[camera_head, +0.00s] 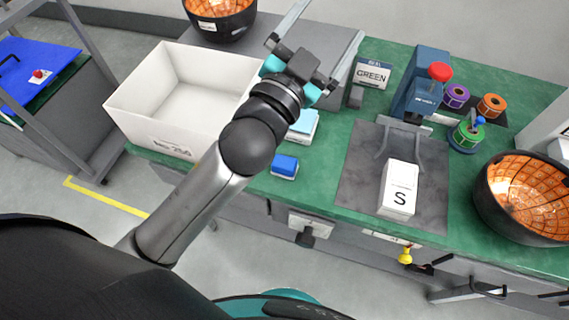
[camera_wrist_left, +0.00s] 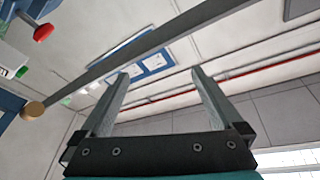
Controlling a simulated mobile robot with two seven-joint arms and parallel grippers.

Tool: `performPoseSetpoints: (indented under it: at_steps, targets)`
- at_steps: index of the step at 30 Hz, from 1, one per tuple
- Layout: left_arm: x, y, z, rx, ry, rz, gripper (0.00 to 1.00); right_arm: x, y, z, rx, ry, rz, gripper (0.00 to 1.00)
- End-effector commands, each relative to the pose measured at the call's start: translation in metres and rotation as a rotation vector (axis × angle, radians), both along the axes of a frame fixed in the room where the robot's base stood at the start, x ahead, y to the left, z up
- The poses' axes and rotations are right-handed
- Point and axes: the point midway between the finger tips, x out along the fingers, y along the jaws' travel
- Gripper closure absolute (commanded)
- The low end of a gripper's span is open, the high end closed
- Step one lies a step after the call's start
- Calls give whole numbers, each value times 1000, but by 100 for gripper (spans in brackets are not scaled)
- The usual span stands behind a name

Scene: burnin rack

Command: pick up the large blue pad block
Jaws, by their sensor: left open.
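A small dark-blue block with a pale base (camera_head: 285,166) lies on the green bench near its front edge. A light-blue block with a white lower part (camera_head: 302,125) stands just behind it, partly hidden by my left arm. I cannot tell for sure which is the large pad block. My left gripper (camera_head: 336,17) is raised above the back of the bench, beyond both blocks. Its two long fingers are apart and empty, also in the left wrist view (camera_wrist_left: 158,72), which shows the wall and no block. My right gripper is not in view.
A large white open bin (camera_head: 135,105) stands left of my arm. A GREEN sign (camera_head: 371,75), a blue press with a red knob (camera_head: 425,85), a white S box (camera_head: 399,190) on a grey mat (camera_head: 355,190), tape rolls (camera_head: 456,96) and a black-orange bowl (camera_head: 525,195) occupy the right.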

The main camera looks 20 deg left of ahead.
Motion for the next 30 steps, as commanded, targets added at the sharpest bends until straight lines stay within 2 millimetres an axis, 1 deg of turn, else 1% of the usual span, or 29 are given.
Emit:
performPoseSetpoints:
  at_steps: [1, 2, 3, 5, 6, 8, 9, 11, 12, 13, 14, 16, 17, 18, 19, 20, 21, 22, 23, 24, 26, 27, 29, 30]
  targets:
    - [-3, -21, 24, 44, -116, -79, 0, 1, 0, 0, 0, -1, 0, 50]
    - [-7, -34, 35, 71, -180, -128, 0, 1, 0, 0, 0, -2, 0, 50]
    - [-15, -51, 48, 109, -260, -196, 0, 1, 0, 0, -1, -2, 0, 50]
    - [-29, -77, 61, 176, -374, -304, 0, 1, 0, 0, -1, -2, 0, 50]
    - [-39, -94, 67, 224, -443, -379, 0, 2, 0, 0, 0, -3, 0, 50]
    - [-57, -118, 69, 309, -534, -495, 0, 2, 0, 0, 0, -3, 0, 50]
    - [-69, -133, 66, 369, -588, -575, 0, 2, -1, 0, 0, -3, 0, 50]
    - [-86, -152, 57, 470, -656, -696, 0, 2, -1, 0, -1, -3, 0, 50]
    - [-96, -162, 47, 543, -692, -776, 0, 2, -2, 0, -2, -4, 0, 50]
    - [-104, -168, 37, 600, -714, -837, 0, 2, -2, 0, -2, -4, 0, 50]
    - [-110, -173, 27, 661, -730, -898, 0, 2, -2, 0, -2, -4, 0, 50]
    - [-122, -179, -2, 812, -753, -1036, 0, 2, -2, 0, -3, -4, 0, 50]
    - [-126, -179, -16, 879, -752, -1095, 0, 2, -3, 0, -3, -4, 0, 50]
    - [-128, -177, -35, 973, -744, -1169, 0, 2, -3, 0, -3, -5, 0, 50]
    - [-129, -173, -49, 1046, -732, -1221, 0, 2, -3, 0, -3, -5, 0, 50]
    - [-129, -167, -64, 1122, -712, -1273, 0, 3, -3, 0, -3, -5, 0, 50]
    - [-127, -157, -82, 1223, -679, -1339, 0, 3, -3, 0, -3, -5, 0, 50]
    - [-124, -148, -96, 1302, -645, -1384, 0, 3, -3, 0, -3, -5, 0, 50]
    - [-120, -137, -109, 1381, -605, -1426, 0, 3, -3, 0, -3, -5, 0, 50]
    - [-114, -120, -125, 1485, -546, -1475, 0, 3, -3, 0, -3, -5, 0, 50]
    - [-102, -91, -144, 1636, -436, -1535, 0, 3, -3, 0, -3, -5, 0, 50]
    - [-94, -71, -153, 1731, -358, -1563, 0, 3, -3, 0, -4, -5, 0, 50]
    - [-82, -42, -163, 1855, -234, -1593, 0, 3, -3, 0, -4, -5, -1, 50]
    - [-75, -23, -166, 1926, -153, -1601, 0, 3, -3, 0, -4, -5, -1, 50]
